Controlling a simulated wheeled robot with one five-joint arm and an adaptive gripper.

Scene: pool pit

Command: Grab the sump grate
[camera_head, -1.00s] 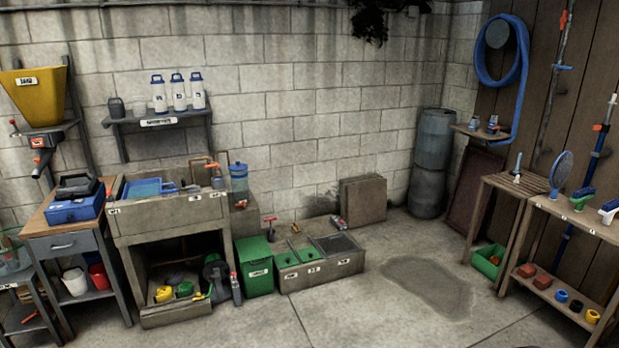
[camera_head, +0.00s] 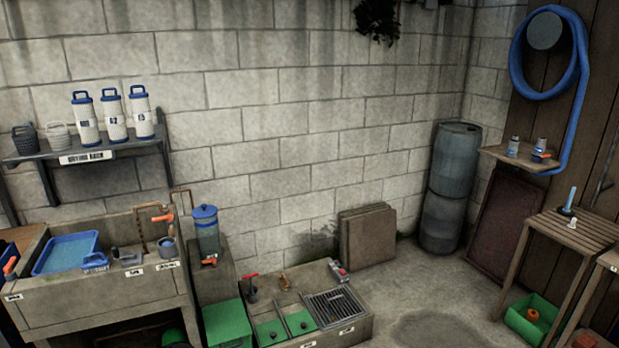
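A dark slotted metal grate (camera_head: 334,308), which looks like the sump grate, lies flat on top of the low concrete block (camera_head: 366,328) at the foot of the wall, at its right end. It is right of two green panels (camera_head: 301,321) set in the same block. A small grey and red item (camera_head: 339,272) sits behind the grate. My gripper is not in view, and nothing touches the grate.
A green bin (camera_head: 227,326) stands left of the block, beside a concrete sink (camera_head: 100,290) with a blue tray (camera_head: 66,253). Stacked slabs (camera_head: 368,238) and grey drums (camera_head: 451,188) stand behind. Wooden shelves (camera_head: 570,238) flank the right side. The floor (camera_head: 440,290) between is open.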

